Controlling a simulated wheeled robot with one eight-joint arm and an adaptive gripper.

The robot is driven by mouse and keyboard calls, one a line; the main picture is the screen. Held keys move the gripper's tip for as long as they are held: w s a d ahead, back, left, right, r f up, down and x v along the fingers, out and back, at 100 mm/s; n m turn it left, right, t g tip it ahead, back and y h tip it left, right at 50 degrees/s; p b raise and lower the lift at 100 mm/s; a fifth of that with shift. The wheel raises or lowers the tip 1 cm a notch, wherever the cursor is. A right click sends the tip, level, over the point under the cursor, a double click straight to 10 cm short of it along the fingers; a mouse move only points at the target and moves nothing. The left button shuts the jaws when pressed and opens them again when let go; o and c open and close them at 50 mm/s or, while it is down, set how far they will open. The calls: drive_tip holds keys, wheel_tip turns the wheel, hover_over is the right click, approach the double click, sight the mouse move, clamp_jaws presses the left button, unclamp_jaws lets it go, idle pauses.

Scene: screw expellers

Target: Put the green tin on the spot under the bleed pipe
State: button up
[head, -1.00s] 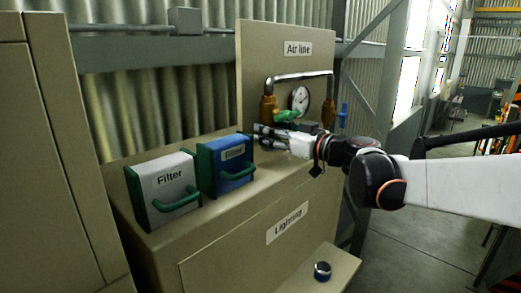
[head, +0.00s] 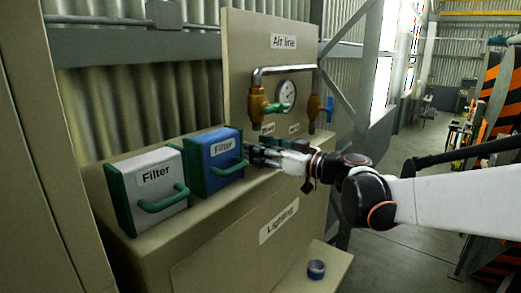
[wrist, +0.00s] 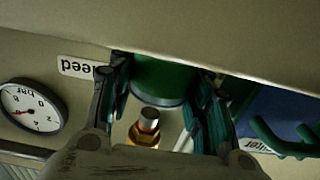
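In the wrist view the green tin (wrist: 160,80) is between the two fingers of my gripper (wrist: 162,82), which look closed on its sides. A brass pipe end (wrist: 148,124), on the side of the Bleed label, shows close to the tin. In the head view my gripper (head: 262,156) is low over the cabinet top, just right of the blue filter (head: 213,160) and below the brass bleed valve (head: 258,105) with its green handle. The tin is hard to make out there behind the fingers. The spot itself and whether the tin touches the surface cannot be seen.
A white filter box (head: 150,188) with a green handle stands left of the blue one. The Air line panel (head: 240,60) rises behind, with a gauge (head: 286,93) and a blue valve (head: 329,108).

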drive_tip(key=shift+o, duration=1.1)
drive_tip(key=shift+a, duration=0.1)
drive_tip(key=shift+d+r, duration=0.1)
drive_tip(key=shift+d, duration=0.15)
drive_tip(key=shift+a+r, duration=0.1)
drive_tip(key=shift+r, duration=0.1)
drive_tip(key=b+v, duration=0.2)
drive_tip(key=v, duration=1)
drive_tip(key=shift+f, duration=0.1)
